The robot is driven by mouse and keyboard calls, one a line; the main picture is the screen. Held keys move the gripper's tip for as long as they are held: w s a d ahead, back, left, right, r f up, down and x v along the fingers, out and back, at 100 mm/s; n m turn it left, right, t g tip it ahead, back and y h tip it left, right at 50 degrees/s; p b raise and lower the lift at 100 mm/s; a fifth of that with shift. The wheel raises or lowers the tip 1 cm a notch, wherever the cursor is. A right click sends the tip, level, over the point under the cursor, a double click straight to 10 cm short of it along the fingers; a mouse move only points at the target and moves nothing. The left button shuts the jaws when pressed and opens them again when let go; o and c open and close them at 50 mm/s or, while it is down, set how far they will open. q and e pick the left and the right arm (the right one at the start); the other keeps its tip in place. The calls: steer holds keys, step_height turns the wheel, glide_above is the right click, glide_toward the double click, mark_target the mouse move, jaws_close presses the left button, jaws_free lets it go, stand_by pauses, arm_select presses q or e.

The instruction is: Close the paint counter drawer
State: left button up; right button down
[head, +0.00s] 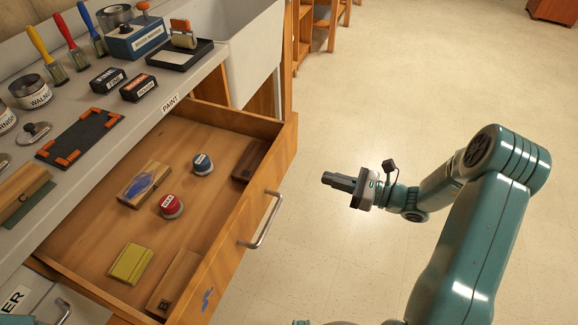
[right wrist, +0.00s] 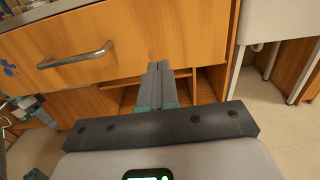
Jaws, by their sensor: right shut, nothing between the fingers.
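The paint counter drawer (head: 232,215) is pulled well out below the counter label "PAINT". Its metal bar handle (head: 264,222) is on the wooden front. My right gripper (head: 325,178) is shut and empty, to the right of the drawer front and apart from the handle. In the right wrist view, the shut fingers (right wrist: 160,70) point toward the wooden drawer front (right wrist: 150,35), with the handle (right wrist: 77,57) to their left. I do not see my left gripper.
In the drawer lie a red-lidded tin (head: 171,206), a blue-lidded tin (head: 203,164), a yellow pad (head: 130,263) and several wooden blocks. The counter (head: 150,110) holds brushes, tins and boxes. A white sink (head: 255,55) stands behind. The floor (head: 400,90) right of the drawer is clear.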

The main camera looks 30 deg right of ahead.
mark_target(281, 165)
steer(key=x, duration=0.9)
steer(key=shift+w+a, duration=0.25)
steer(key=shift+a, duration=0.05)
steer(key=shift+w+a, duration=0.35)
steer(key=shift+w, duration=0.15)
